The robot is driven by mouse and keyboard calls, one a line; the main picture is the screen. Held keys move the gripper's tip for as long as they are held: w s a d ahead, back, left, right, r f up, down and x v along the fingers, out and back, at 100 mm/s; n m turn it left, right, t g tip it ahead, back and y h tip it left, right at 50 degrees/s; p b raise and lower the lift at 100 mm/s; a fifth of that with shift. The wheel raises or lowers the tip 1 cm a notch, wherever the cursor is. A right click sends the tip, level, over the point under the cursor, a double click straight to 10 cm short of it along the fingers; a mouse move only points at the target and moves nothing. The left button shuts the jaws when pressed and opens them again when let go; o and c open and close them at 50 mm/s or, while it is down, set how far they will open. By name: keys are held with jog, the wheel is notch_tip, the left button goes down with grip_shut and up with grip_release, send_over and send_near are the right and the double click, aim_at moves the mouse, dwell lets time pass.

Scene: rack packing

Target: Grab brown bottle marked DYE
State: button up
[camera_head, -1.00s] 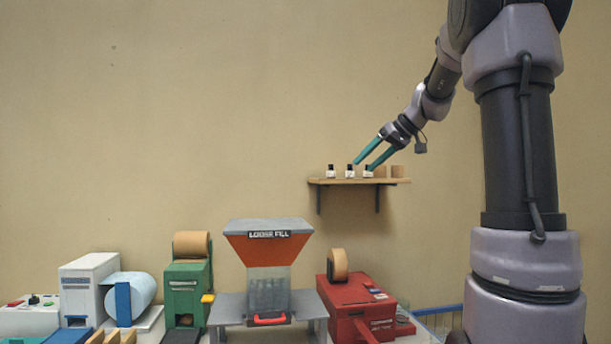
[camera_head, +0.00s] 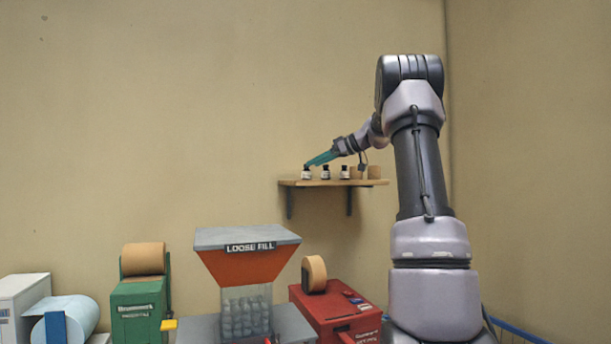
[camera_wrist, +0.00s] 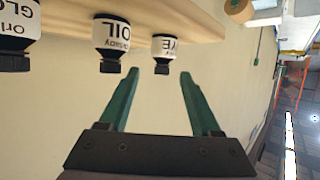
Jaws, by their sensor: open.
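The DYE bottle (camera_wrist: 164,47) is dark with a white label, partly cut off to read "YE", and a black cap. It looks upside down in the wrist view. In the head view it is the leftmost bottle (camera_head: 307,173) on the wall shelf. My gripper (camera_wrist: 160,75) is open and empty, with two teal fingers. In the wrist view the cap lies between the fingertips, near their line; I cannot tell the remaining distance. In the head view my gripper (camera_head: 308,163) is at the top of the leftmost bottle, slanting down to the left.
The OIL bottle (camera_wrist: 111,40) stands close beside the DYE bottle, and a third bottle (camera_wrist: 18,45) is beyond it. The wooden shelf (camera_head: 300,183) also holds brown blocks (camera_head: 366,172) at its right. Packing machines, including the loose fill hopper (camera_head: 250,262), stand below. The wall left of the shelf is clear.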

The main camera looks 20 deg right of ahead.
aim_at(307, 168)
jog(key=x, duration=0.5)
jog(key=shift+s+f, duration=0.15)
jog(key=shift+f, duration=0.05)
grip_shut()
